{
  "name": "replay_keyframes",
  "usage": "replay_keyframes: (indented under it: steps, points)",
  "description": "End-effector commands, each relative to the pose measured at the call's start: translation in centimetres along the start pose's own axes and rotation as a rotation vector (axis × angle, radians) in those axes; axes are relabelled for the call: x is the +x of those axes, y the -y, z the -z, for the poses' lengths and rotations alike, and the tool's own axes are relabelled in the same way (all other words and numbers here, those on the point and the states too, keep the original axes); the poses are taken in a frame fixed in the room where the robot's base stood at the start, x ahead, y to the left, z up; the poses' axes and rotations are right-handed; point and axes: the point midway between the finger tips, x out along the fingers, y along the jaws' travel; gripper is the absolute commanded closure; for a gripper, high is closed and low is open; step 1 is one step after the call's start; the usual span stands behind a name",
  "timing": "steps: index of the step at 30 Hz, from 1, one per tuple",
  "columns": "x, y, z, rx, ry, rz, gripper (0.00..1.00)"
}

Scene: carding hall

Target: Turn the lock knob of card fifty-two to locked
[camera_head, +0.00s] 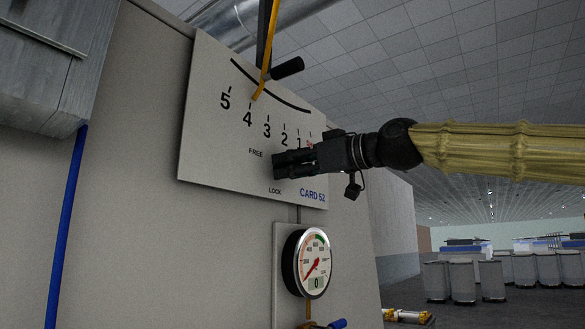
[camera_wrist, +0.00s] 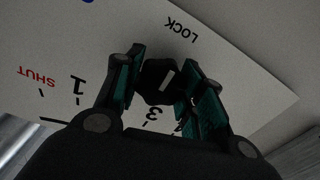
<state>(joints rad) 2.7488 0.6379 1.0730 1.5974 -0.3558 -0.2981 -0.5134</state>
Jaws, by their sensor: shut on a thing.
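The card fifty-two plate (camera_head: 215,125) is pale, with the blue words "CARD 52", a number scale and the labels "FREE" and "LOCK". The lock knob (camera_wrist: 158,82) is black with a white line. In the wrist view it sits between the fingers of my gripper (camera_wrist: 160,88), which are shut on it. The white line slants towards upper right, on the side of the inverted "LOCK" label (camera_wrist: 181,29); I cannot tell which end is the pointer. In the head view my gripper (camera_head: 280,164) is at the plate, right of "FREE" and above "LOCK", and hides the knob.
A lever with a black grip (camera_head: 287,68) and a yellow pointer (camera_head: 262,82) near 4 stands above my gripper. A round gauge (camera_head: 313,263) sticks out below the plate. A blue pipe (camera_head: 66,225) runs at left. Several grey bins (camera_head: 462,281) stand far off at right.

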Motion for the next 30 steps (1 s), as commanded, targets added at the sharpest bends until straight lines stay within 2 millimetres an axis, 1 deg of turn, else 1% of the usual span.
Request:
replay_keyframes:
  steps: [6,7,10,11,19,23,26,30]
  points:
    - [0.0,0.0,-0.1,-0.004,0.001,0.000,0.85]
    - [0.0,0.0,-0.1,-0.003,0.001,0.000,0.59]
    - [0.0,0.0,-0.1,-0.003,0.001,0.000,0.41]
    - [0.0,0.0,-0.1,-0.003,0.001,0.000,0.38]
    - [0.0,0.0,0.0,-0.003,0.001,0.000,0.38]
    - [-0.4,0.0,0.0,-0.003,0.000,0.000,0.38]
    - [-1.4,-0.1,0.1,-0.003,-0.001,-0.001,0.38]
    - [-3.7,-0.1,0.1,-0.003,-0.001,-0.001,0.38]
